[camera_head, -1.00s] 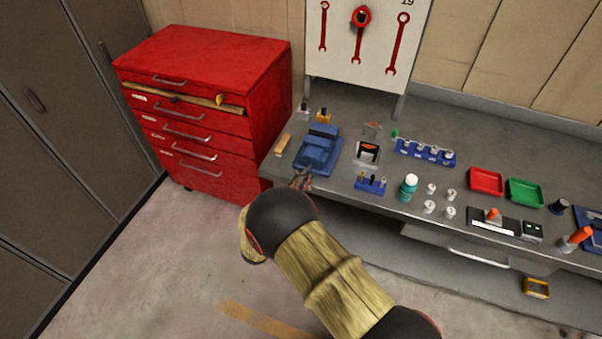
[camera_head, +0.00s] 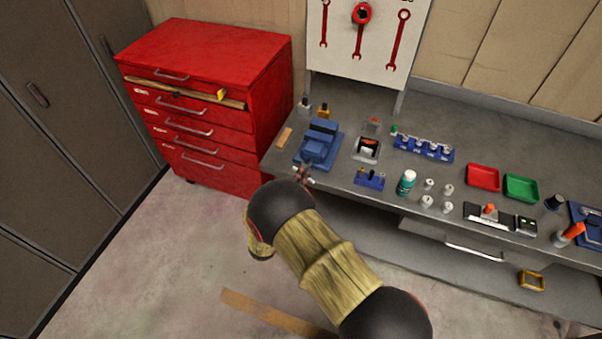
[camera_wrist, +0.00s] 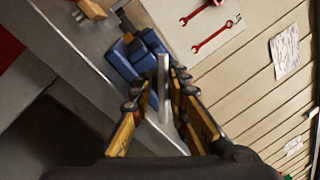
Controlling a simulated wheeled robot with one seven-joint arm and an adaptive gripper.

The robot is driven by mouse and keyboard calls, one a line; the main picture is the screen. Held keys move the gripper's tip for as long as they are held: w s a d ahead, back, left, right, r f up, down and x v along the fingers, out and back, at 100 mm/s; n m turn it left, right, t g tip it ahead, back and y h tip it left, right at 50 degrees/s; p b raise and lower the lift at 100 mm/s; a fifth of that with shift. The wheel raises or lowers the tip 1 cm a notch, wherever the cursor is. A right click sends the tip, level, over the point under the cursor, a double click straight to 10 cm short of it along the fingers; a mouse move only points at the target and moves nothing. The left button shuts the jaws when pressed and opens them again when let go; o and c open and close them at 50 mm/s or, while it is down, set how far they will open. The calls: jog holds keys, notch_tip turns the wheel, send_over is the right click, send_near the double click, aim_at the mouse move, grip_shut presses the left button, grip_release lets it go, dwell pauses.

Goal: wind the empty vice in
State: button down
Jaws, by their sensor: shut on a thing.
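The blue vice (camera_head: 319,144) sits near the left end of the grey workbench and also shows in the wrist view (camera_wrist: 124,62). Its pale metal handle bar (camera_wrist: 163,82) stands between my fingers in the wrist view. My gripper (camera_head: 303,174) is at the front of the vice, by the bench's front edge. In the wrist view my gripper (camera_wrist: 159,88) is shut on the bar, with a dark-tipped finger on each side. The gap between the vice jaws is too small to make out.
A red drawer cabinet (camera_head: 213,54) stands left of the bench. A wooden block (camera_head: 284,138) lies left of the vice. A small blue holder (camera_head: 369,181) and a teal-and-white bottle (camera_head: 406,183) stand to its right. A tool board (camera_head: 364,40) rises behind.

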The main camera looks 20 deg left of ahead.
jog(key=shift+d+r, duration=0.15)
jog(key=c, duration=1.9)
grip_release()
jog(key=shift+s, duration=0.1)
jog(key=v, duration=1.1)
jog(key=shift+s, duration=0.35)
